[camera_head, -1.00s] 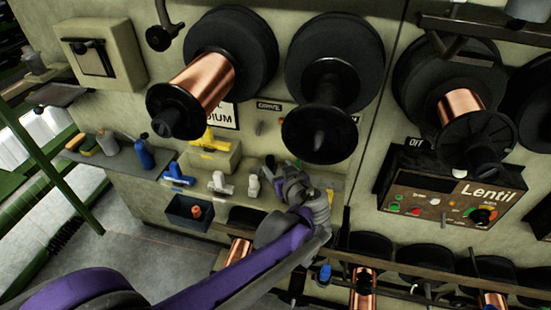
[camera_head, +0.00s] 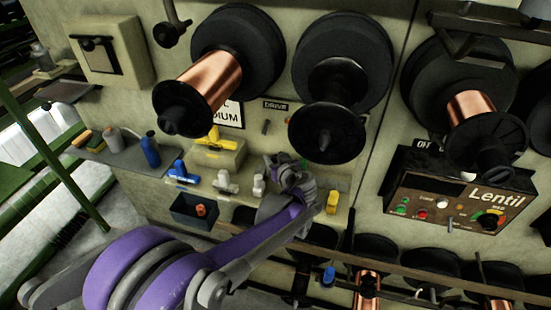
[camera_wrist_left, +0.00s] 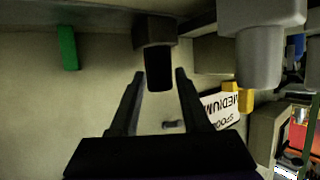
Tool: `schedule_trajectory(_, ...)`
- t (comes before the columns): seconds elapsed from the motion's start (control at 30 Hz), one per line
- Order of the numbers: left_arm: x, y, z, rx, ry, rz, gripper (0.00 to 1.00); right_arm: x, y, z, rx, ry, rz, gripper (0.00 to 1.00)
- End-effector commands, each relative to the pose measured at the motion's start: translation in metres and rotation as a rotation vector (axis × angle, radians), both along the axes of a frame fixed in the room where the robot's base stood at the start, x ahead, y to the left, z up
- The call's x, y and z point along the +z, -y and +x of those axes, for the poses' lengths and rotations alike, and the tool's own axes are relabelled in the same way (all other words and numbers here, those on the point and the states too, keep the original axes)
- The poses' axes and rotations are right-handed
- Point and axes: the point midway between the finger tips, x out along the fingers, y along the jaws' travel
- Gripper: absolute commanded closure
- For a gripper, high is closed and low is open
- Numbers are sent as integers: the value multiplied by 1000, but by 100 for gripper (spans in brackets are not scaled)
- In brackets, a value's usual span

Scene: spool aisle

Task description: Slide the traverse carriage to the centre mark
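In the left wrist view a dark block with a black grip (camera_wrist_left: 159,65) hangs from a ledge; it looks like the traverse carriage, but I cannot be sure. My left gripper (camera_wrist_left: 159,74) is open, its two fingers apart on either side of the lower part of the grip. I see no clear contact. A green strip (camera_wrist_left: 68,48), possibly the centre mark, sits on the wall to the left. In the head view my left gripper (camera_head: 274,163) is at the machine front and its wrist hides the block. My right gripper is out of view.
A grey fitting (camera_wrist_left: 262,50) is close on the right in the wrist view. In the head view a black spool (camera_head: 328,135) stands out above my gripper, and a yellow piece (camera_head: 333,202) is right of it. A control box (camera_head: 460,195) is farther right.

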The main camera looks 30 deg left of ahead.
Motion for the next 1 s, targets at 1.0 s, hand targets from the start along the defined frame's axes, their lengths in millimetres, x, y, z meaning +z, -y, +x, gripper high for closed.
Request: schedule_trajectory(1.0,0,0,0,0,0,0,100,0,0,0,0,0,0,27)
